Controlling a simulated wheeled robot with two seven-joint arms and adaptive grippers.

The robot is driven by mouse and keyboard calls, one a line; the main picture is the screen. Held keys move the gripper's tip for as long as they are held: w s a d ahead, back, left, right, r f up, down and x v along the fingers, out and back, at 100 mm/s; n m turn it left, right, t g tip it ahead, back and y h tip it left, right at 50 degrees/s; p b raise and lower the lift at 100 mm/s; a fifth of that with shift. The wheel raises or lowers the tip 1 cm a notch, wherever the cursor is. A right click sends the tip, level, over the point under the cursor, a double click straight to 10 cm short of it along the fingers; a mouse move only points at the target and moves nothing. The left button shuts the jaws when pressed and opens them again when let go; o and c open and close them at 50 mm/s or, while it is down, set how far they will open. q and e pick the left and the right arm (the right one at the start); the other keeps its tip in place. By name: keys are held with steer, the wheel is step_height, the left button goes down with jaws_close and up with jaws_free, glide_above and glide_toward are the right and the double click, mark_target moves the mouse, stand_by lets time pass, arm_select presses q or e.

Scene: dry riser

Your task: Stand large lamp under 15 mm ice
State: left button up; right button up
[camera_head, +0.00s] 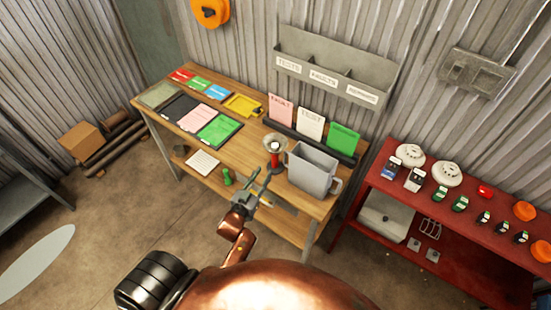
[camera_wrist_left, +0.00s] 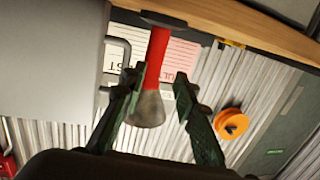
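A red lamp with a wide grey flared head (camera_head: 274,144) stands upright, head up, on the wooden workbench (camera_head: 250,158), just left of a grey jug (camera_head: 313,172). My left gripper (camera_head: 261,187) is in front of the lamp at the bench's front edge, fingers apart. In the left wrist view, where the scene is upside down, the lamp's red body (camera_wrist_left: 156,56) and head lie between the open fingers (camera_wrist_left: 158,88). A gap shows on the right finger's side; contact at the left finger cannot be told. I cannot identify any ice. My right gripper is out of view.
A green game-piece-like object (camera_head: 227,177) and a white note (camera_head: 203,162) are left of the lamp. Coloured cards (camera_head: 281,110) stand behind it. A red shelf unit (camera_head: 405,197) with detectors and small parts is at right.

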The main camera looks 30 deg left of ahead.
mark_target(273, 159)
arm_select(q)
steer(key=shift+w+d+r+t+h, duration=0.3)
steer(key=shift+w+r+t, duration=0.1)
steer(key=shift+w, duration=0.15)
steer(key=w, duration=0.7)
steer(key=shift+w+a+f+p, duration=0.1)
steer(key=shift+w+a+p, duration=0.15)
steer(key=shift+p, duration=0.1)
steer(key=shift+s, duration=0.1)
steer(key=shift+c, duration=0.4)
jaws_close()
steer(key=shift+r, duration=0.2)
